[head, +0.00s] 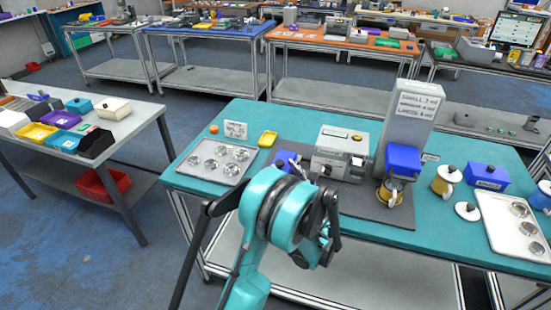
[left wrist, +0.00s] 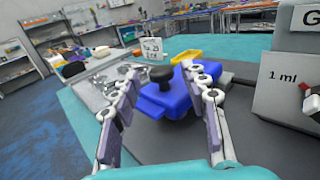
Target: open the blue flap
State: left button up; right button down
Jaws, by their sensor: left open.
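A blue flap (left wrist: 165,98) with a black knob (left wrist: 161,73) shows in the middle of the left wrist view. In the head view the flap (head: 287,158) shows at the left side of a small grey machine (head: 330,148), partly behind my arm. My left gripper (left wrist: 165,82) is open, with one finger on each side of the flap and knob. I cannot tell whether the fingers touch the flap. In the head view my teal arm hides most of this gripper. My right gripper is not in view.
A tall grey dispenser (head: 407,115) with a blue part (head: 403,160) stands right of the machine. A tray with round wells (head: 215,162), a yellow dish (head: 267,138) and a label card (head: 236,130) lie to the left. A blue box (head: 487,177) stands at the right.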

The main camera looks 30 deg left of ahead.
pick_arm(q)
jog(key=b+x, duration=0.1)
jog(key=x, duration=0.6)
jog(key=shift+w+a+f+b, duration=0.1)
jog(key=shift+w+a+b, duration=0.15)
jog(key=shift+b, duration=0.05)
grip_shut()
